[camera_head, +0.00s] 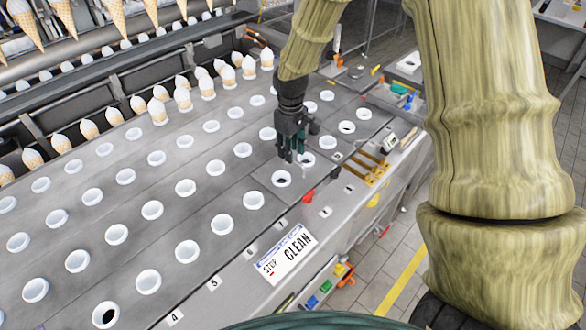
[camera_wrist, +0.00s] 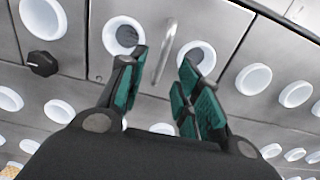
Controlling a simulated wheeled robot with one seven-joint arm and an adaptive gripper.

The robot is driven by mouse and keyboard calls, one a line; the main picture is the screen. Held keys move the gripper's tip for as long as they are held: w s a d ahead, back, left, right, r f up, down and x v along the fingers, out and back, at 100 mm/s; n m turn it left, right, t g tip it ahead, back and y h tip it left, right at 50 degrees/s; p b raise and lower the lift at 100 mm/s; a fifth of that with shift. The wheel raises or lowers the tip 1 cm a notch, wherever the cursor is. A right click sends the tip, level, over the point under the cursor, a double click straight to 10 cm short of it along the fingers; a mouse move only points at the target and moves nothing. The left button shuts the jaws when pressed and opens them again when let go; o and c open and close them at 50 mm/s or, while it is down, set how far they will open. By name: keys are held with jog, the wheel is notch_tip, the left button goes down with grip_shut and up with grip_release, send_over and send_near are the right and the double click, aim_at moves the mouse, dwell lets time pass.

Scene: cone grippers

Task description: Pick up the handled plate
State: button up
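The handled plate (camera_wrist: 215,26) is a flat grey metal panel with white-rimmed round holes and a slim metal bar handle (camera_wrist: 164,52) standing up from it. In the wrist view the handle lies between two holes. In the head view the plate (camera_head: 297,174) is in the conveyor bed under my gripper, which hides its handle. My gripper (camera_head: 294,155) points down over the plate. In the wrist view my gripper (camera_wrist: 166,60) is open, its green-padded fingers apart with the handle showing between and beyond their tips. I cannot tell how far above the handle they are.
Neighbouring panels hold rows of white cups (camera_head: 152,210), and several ice cream cones (camera_head: 158,110) stand at the back left. A black knob (camera_wrist: 41,64) is on the panel left in the wrist view. A sign (camera_head: 284,255) marks the front edge.

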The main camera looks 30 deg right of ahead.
aim_at(294, 159)
jog(key=shift+w+d+f, duration=0.1)
jog(key=shift+f, duration=0.1)
jog(key=shift+s+d+f+p, duration=0.1)
jog(key=shift+s+f+p, duration=0.2)
jog(key=shift+s+p, duration=0.2)
jog(key=shift+s+d+f+p, duration=0.1)
jog(key=shift+s+f+p, duration=0.2)
jog(key=shift+s+p, duration=0.2)
jog(key=shift+s+f, duration=0.1)
jog(key=shift+f, duration=0.25)
jog(key=shift+w+f, duration=0.35)
jog(key=shift+f, duration=0.2)
jog(key=shift+w+f, duration=0.3)
jog(key=shift+f, duration=0.25)
jog(key=shift+s+r, duration=0.2)
jog(key=shift+s, duration=0.15)
jog(key=shift+w+a+f, duration=0.1)
jog(key=shift+w+f, duration=0.05)
jog(key=shift+w, duration=0.1)
jog(key=c, duration=0.7)
jog(key=shift+s, duration=0.1)
grip_shut()
